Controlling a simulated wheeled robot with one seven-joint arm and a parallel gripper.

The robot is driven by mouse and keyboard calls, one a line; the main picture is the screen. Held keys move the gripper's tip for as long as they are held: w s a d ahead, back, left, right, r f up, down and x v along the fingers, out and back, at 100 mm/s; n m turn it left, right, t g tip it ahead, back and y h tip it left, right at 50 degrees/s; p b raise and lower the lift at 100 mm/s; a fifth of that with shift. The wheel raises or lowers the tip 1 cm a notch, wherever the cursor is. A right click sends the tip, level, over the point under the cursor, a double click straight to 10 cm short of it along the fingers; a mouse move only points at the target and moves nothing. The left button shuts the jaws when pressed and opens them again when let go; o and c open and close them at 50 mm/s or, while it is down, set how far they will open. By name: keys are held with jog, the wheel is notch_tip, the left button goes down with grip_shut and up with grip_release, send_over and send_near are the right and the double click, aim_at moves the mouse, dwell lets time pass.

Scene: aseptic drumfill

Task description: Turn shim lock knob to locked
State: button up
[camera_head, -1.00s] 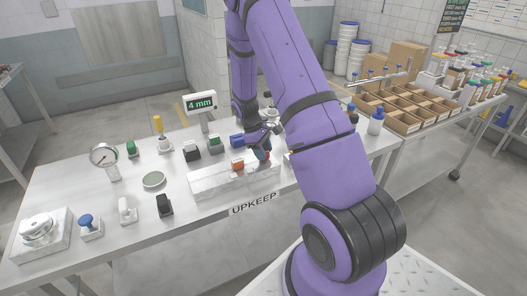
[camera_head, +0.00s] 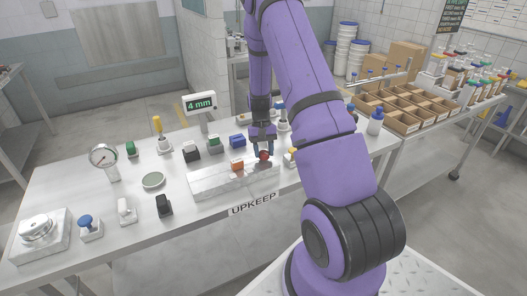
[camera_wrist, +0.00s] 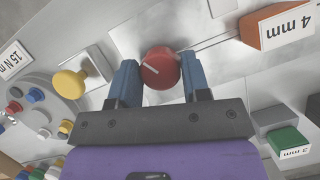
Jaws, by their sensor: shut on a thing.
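The shim lock knob appears to be the round red knob (camera_wrist: 160,68) with a pale line across its face. In the head view the red knob (camera_head: 264,155) sits at the right end of a pale metal block (camera_head: 208,184) on the bench. My gripper (camera_head: 263,148) points down over it. In the wrist view my gripper (camera_wrist: 160,78) has its two blue fingers on either side of the knob, shut on it. The pale line runs at a slant. Any lock markings cannot be made out.
An orange block (camera_wrist: 277,27) labelled 4 mm sits on the metal block beside the knob. A yellow knob (camera_wrist: 70,82) stands close on the other side. A green block (camera_wrist: 287,141) labelled 3 mm and a display (camera_head: 200,104) reading 4 mm are nearby.

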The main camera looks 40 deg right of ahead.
jog(key=m+t, duration=0.1)
jog(key=m, duration=0.2)
jog(key=m+y, duration=0.1)
jog(key=m, duration=0.1)
jog(key=shift+d+m+t+y, duration=0.1)
jog(key=shift+m+t+y, duration=0.2)
jog(key=shift+m+t, duration=0.1)
dwell(0.3)
jog(key=o, duration=0.9)
jog(key=shift+c, duration=0.2)
jog(key=v, duration=1)
jog(key=shift+r, duration=0.35)
jog(key=shift+d, duration=0.1)
